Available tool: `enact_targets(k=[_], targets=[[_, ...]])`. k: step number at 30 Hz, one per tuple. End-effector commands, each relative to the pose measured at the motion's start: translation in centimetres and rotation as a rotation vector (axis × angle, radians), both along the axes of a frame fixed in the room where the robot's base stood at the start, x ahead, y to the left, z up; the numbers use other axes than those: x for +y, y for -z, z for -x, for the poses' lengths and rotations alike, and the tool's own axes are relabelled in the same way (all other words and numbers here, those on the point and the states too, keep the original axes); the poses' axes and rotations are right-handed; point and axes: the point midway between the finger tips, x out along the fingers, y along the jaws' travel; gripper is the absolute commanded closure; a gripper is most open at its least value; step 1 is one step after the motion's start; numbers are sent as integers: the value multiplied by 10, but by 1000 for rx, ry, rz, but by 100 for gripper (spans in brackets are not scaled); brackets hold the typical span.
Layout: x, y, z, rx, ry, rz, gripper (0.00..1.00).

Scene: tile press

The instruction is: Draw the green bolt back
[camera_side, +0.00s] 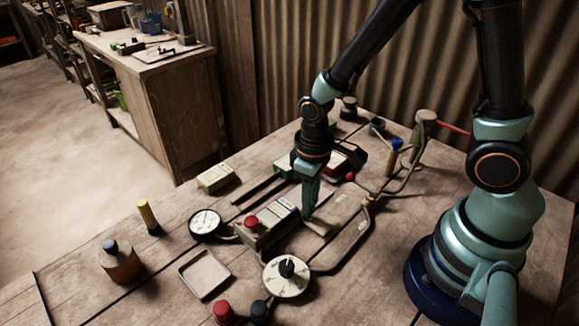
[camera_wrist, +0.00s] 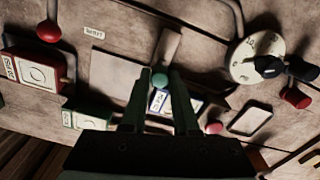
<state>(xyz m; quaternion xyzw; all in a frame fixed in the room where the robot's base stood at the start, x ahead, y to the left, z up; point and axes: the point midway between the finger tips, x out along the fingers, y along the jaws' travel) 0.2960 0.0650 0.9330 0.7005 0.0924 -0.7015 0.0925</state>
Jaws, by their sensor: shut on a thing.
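My gripper (camera_wrist: 159,100) shows in the wrist view with its two fingers on either side of a small green ball knob (camera_wrist: 160,80), which I take as the knob of the green bolt. The fingers are shut on it. In the side view my gripper (camera_side: 308,212) points down at the table, just right of a grey box with a red button (camera_side: 252,222). The fingers hide the knob there. The rest of the bolt is hard to make out in both views.
A white dial (camera_side: 287,275) with a black knob stands in front, with a shallow tray (camera_side: 204,274) and a round gauge (camera_side: 205,224) to its left. A bent pipe (camera_side: 345,245) runs right of my gripper. A red box (camera_wrist: 30,75) lies left in the wrist view.

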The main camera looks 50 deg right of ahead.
Motion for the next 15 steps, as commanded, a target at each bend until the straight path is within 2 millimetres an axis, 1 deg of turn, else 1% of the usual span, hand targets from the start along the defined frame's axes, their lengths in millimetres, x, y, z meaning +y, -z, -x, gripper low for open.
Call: enact_targets(k=[3, 7, 10, 15], targets=[[1, -2, 16, -5, -1, -1, 100], [1, -2, 30, -5, -1, -1, 100], [1, -1, 36, -6, 0, -2, 100], [0, -1, 38, -1, -1, 0, 100]])
